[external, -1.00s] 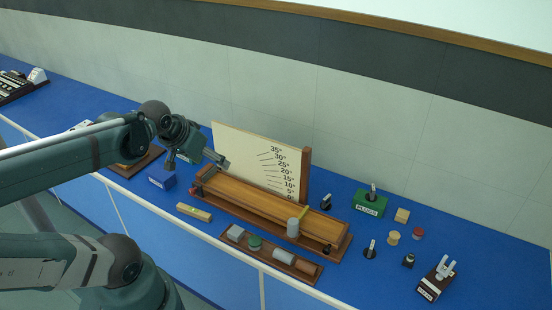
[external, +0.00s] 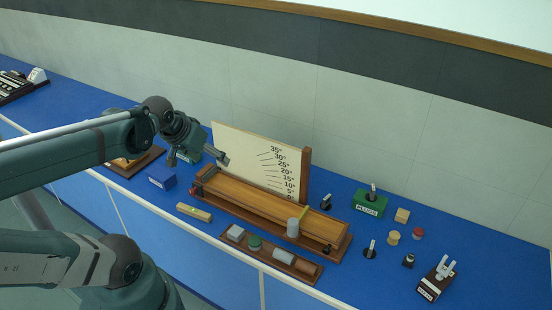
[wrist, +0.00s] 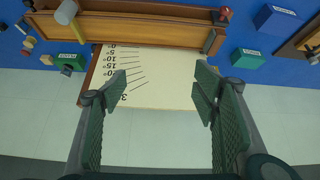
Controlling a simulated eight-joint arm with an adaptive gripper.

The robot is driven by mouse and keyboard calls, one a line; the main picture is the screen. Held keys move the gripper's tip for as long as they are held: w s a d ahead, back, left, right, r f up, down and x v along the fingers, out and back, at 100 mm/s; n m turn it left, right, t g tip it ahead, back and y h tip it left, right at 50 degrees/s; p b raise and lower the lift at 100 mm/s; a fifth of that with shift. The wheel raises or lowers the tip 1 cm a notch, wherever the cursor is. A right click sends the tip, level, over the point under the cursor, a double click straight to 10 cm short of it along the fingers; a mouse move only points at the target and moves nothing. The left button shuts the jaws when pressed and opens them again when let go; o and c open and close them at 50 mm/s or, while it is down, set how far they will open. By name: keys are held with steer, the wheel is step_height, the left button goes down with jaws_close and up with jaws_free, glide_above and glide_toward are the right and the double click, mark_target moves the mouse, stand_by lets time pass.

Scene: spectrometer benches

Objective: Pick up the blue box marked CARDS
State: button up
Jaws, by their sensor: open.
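A small blue box (external: 161,177) sits on the blue bench top, left of the inclined-board apparatus in the external view. A blue box also shows at the upper right of the wrist view (wrist: 276,20), with a pale label too small to read. My gripper (external: 220,158) is above the bench, to the right of the blue box and in front of the angle board. In the wrist view my gripper (wrist: 160,84) is open, with nothing between its fingers. The box lies outside the fingers, up and to the right.
The cream angle board (external: 262,160) stands upright behind a long wooden track (external: 245,203). A wooden tray (external: 303,275) of samples lies in front.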

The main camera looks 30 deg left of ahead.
steer(key=w+a+f+n+g+b, duration=0.1)
steer(key=w+a+f+n+g, duration=0.2)
steer(key=w+a, duration=0.45)
steer(key=n+g+b, duration=0.3)
steer(key=n+g, duration=0.1)
steer(key=n, duration=0.9)
glide_above(160, 172)
steer(key=f, duration=2)
steer(key=shift+d+f, duration=0.25)
steer(key=shift+s+a+f+n, duration=0.15)
steer(key=shift+a+f+n, duration=0.05)
steer(key=shift+a+n, duration=0.1)
steer(key=shift+f, duration=1.3)
steer(key=shift+f, duration=0.1)
